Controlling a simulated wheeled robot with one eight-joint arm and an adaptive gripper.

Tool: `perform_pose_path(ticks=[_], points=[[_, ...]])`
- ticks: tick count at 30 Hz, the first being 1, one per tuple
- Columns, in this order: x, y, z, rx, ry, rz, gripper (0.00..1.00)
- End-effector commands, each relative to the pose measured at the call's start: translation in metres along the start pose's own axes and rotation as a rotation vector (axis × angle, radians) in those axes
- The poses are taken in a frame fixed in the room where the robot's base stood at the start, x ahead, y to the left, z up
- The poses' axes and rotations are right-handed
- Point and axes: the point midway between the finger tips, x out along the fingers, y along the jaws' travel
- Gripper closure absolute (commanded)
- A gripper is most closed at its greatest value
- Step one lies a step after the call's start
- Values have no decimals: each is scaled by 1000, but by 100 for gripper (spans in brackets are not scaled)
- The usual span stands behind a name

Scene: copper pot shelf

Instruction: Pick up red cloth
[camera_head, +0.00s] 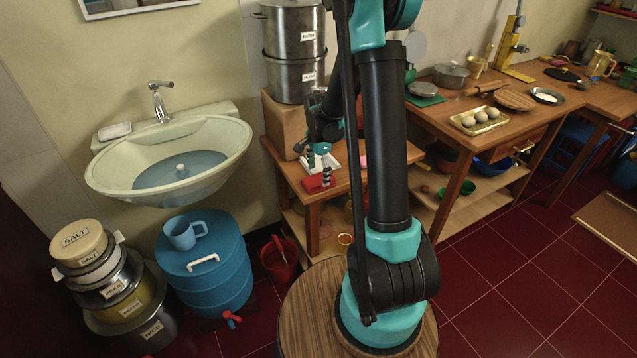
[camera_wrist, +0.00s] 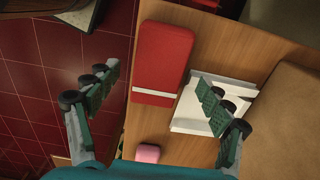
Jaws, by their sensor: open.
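The red cloth (camera_wrist: 163,55) is a folded rectangle with a white stripe near one end. It lies flat on the small wooden table and also shows in the head view (camera_head: 316,185). My gripper (camera_wrist: 158,76) is open and empty, with its green fingers spread on either side of the cloth in the wrist view. In the head view my gripper (camera_head: 318,163) hangs over the table close to the cloth. I cannot tell its exact height. My arm hides part of the table in the head view.
A white tray (camera_wrist: 185,121) lies beside the cloth, under one finger in the wrist view. A pink item (camera_wrist: 148,153) lies nearby. Steel pots (camera_head: 294,72) stand on a wooden block behind. The sink (camera_head: 110,178) is to the left.

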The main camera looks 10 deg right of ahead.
Motion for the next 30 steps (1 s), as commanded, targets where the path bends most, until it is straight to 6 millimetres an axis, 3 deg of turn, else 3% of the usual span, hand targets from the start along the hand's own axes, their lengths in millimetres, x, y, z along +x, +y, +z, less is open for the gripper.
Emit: perform_pose_path(ticks=[4,12,25,30], points=[[13,0,0,0,0,0,20],[15,1,0,0,0,0,20],[15,1,0,0,0,0,72],[14,1,0,0,0,0,74]])
